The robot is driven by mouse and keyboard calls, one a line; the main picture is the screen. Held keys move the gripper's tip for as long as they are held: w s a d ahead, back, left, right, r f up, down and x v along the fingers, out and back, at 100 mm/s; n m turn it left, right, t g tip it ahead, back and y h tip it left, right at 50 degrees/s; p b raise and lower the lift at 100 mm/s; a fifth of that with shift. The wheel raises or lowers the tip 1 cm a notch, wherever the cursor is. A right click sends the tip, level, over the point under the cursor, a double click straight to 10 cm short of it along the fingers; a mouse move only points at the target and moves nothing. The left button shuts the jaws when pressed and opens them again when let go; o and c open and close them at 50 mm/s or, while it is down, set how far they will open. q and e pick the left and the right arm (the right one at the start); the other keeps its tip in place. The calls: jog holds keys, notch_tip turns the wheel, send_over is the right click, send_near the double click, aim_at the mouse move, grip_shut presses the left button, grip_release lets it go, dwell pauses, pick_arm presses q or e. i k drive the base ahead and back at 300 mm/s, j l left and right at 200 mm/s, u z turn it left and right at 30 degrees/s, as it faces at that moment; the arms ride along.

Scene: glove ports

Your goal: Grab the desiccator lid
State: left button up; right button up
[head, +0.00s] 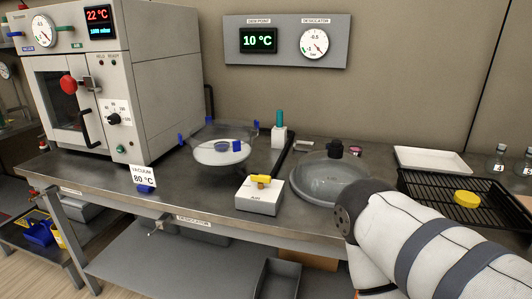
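The desiccator lid (318,182) is a clear grey dome with a black knob (335,149) on top. It rests on the bench right of centre, and my arm covers part of its right side. The open desiccator base (222,154), a clear bowl with a white plate and blue clips at its rim, stands to its left. A small blue-rimmed dish (229,146) sits on the plate. One of my arms, white with grey bands, comes in from the lower right with its dark joint close to the lid. Neither gripper shows.
A white box with a yellow valve handle (261,181) stands on the bench (190,207) in front, between base and lid. A black rack (440,201) with a yellow disc, a white tray (432,161) and bottles are at right. A vacuum oven (130,75) fills the left.

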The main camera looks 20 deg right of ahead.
aim_at(321, 175)
jog(key=i+j+z, duration=0.1)
jog(key=z, duration=0.9)
